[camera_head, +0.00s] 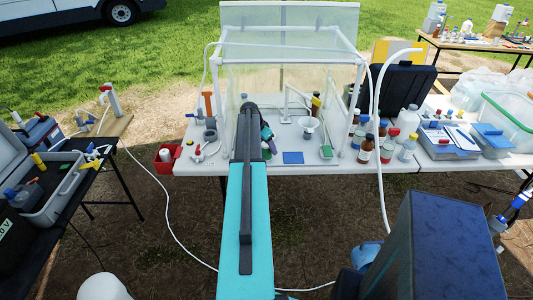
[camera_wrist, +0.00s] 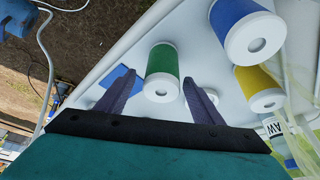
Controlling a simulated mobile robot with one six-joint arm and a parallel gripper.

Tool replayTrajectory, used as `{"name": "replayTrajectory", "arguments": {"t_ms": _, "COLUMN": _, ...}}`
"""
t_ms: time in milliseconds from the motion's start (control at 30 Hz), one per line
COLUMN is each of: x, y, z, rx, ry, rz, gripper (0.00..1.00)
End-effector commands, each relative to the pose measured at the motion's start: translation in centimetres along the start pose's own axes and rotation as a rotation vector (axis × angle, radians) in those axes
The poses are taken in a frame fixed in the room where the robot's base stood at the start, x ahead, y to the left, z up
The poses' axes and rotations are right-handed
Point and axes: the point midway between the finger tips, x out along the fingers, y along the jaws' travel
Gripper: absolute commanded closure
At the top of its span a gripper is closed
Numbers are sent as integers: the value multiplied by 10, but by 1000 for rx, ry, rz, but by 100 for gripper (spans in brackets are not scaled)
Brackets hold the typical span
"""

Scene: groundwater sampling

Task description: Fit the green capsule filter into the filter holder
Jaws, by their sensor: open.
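The green capsule filter (camera_wrist: 162,66) shows in the wrist view as a green cylinder with white ends and a hole in the near end. My gripper (camera_wrist: 160,78) is open, with one dark finger to each side of the filter. The fingers look apart from it; I cannot tell how far they reach along it. In the head view my gripper (camera_head: 267,134) is over the white table, inside the white frame, partly hidden by my arm. I cannot surely pick out the filter holder; a thin white stand (camera_head: 287,108) is to the right of my gripper.
A blue filter (camera_wrist: 250,28) and a yellow one (camera_wrist: 258,88) are close to the right in the wrist view. A blue pad (camera_head: 292,157), a white funnel (camera_head: 308,124) and several bottles (camera_head: 366,148) stand to the right. The white frame (camera_head: 290,45) surrounds this area.

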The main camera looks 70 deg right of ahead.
Motion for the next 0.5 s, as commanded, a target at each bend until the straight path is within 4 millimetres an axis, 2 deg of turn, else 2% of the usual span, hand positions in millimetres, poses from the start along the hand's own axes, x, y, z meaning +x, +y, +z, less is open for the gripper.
{"name": "replayTrajectory", "arguments": {"t_ms": 67, "x": 0, "y": 0, "z": 0, "rx": 0, "ry": 0, "rz": 0, "gripper": 42}}
{"name": "replayTrajectory", "arguments": {"t_ms": 300, "x": 0, "y": 0, "z": 0, "rx": 0, "ry": 0, "rz": 0, "gripper": 83}}
{"name": "replayTrajectory", "arguments": {"t_ms": 500, "x": 0, "y": 0, "z": 0, "rx": 0, "ry": 0, "rz": 0, "gripper": 83}}
